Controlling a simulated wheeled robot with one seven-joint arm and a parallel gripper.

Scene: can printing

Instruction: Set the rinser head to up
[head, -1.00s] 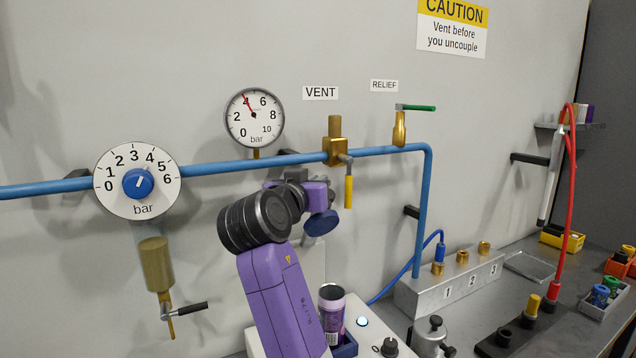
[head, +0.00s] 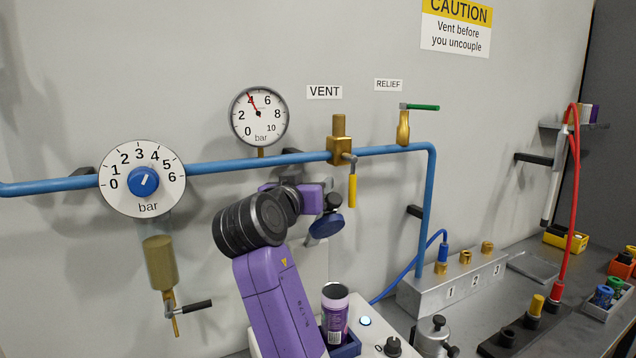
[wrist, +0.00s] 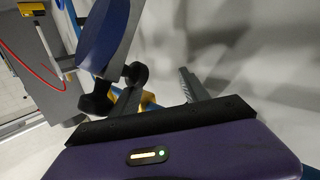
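A dark blue disc (head: 326,226) with a black knobbed joint (head: 333,203) appears to be the rinser head. It is tilted, above and behind the can stand in the head view. My gripper (head: 318,197) is close beside it, and my arm hides part of the area. In the wrist view the disc (wrist: 103,38) is seen nearly edge-on at upper left, with black knobs (wrist: 136,74) below it. The fingers of my gripper (wrist: 160,92) look apart, with bare wall and a bit of yellow between them. Whether the left finger touches the black joint is unclear.
A purple can (head: 335,315) stands in a blue holder on a white unit with a lit button (head: 365,321) and a black knob (head: 393,347). A numbered block (head: 450,290) stands to the right.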

